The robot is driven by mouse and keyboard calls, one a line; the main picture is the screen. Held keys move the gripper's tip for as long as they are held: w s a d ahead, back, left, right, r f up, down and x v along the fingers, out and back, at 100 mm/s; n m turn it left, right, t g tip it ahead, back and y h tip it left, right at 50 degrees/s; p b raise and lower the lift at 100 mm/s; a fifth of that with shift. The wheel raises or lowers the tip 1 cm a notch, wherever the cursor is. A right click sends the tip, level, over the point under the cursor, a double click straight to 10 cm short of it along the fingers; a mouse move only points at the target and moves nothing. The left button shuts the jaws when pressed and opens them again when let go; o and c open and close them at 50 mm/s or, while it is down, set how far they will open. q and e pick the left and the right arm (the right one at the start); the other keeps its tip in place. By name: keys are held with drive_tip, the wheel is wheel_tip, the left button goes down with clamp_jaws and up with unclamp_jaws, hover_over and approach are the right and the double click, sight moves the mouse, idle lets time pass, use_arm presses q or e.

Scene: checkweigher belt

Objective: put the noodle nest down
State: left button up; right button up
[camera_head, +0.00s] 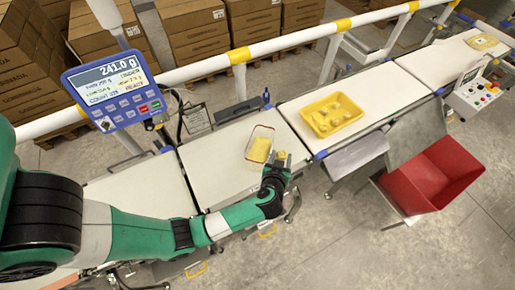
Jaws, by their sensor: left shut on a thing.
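My left gripper (280,160) reaches in from the left and is shut on a small pale yellow noodle nest (281,155). The fingers hide part of the nest. The gripper is over the right front part of the near belt section, just right of a clear tub with a red rim (249,141). Yellow contents show inside the tub. A yellow tray (308,121) with several yellow lumps, which look like nests, sits on the belt section to the right. My right gripper is not in view.
A blue weigher display (113,90) reads 241.0 g and stands at the left. A red bin (440,175) stands at the right, below the belt, near a control box (472,95). A white and yellow rail (205,72) runs behind the belts. Another yellow pack (483,42) lies on the far belt.

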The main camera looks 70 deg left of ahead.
use_arm(q)
drive_tip(key=s+a+f+b, duration=0.25)
drive_tip(key=a+f, duration=0.25)
drive_tip(key=a, duration=0.4)
drive_tip(key=b, duration=0.3)
hover_over(259, 152)
drive_tip(key=d, duration=0.1)
wheel_tip(259, 152, down, 4)
drive_tip(key=shift+f, duration=0.1)
drive_tip(key=shift+w+a, duration=0.1)
drive_tip(key=shift+a+f, duration=0.2)
drive_tip(key=shift+f, duration=0.1)
drive_tip(key=f+b, duration=0.1)
drive_tip(key=f, duration=0.1)
drive_tip(key=f+b, duration=0.1)
drive_tip(key=b, duration=0.1)
drive_tip(key=shift+a+f, duration=0.2)
drive_tip(key=shift+f, duration=0.2)
drive_tip(key=shift+r, duration=0.25)
drive_tip(key=shift+f, duration=0.7)
drive_tip(key=o, duration=0.9)
drive_tip(key=shift+o, duration=0.7)
drive_tip(key=shift+s+f, duration=0.1)
drive_tip(key=shift+s, duration=0.1)
